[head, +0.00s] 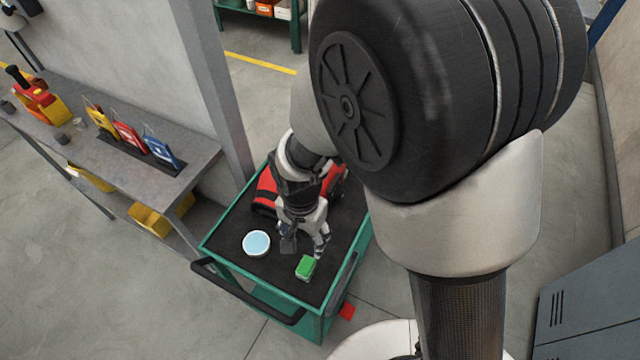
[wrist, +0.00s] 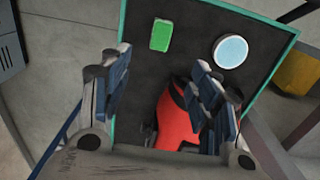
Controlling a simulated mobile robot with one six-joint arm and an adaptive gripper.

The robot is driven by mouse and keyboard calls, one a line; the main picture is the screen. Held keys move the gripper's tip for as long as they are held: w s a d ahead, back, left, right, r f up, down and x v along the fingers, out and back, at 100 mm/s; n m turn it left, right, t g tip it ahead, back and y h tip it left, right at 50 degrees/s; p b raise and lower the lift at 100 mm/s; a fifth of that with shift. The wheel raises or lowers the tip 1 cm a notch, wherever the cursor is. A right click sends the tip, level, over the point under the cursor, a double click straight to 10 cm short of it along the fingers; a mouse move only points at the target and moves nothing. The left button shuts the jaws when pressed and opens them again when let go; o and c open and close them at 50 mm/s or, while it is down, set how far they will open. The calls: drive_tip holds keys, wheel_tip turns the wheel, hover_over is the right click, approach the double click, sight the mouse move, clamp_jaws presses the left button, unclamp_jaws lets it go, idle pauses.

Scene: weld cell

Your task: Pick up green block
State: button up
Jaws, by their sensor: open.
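The green block (head: 306,267) lies on the dark top of the green cart (head: 236,214), near its front right edge. In the wrist view the green block (wrist: 161,35) lies beyond my fingertips, near the top of the picture. My gripper (head: 304,243) is open and empty, above the cart top and just behind the block in the head view. In the wrist view the two fingers of my gripper (wrist: 157,62) are spread wide, with nothing between their tips.
A round pale blue disc with a white rim (head: 256,243) lies left of the block. A red and black bag-like item (head: 266,191) lies behind my gripper on the cart. The cart has a black handle (head: 240,296) in front. A grey workbench (head: 95,165) stands at left.

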sight(306, 265)
wheel_tip(306, 265, down, 18)
drive_tip(key=b, duration=0.6)
drive_tip(key=shift+s+a+r, duration=0.15)
drive_tip(key=shift+r, duration=0.1)
drive_tip(key=shift+c, duration=0.6)
drive_tip(key=c, duration=1)
drive_tip(key=shift+r, duration=0.1)
wheel_tip(306, 265, up, 20)
drive_tip(key=p, duration=0.6)
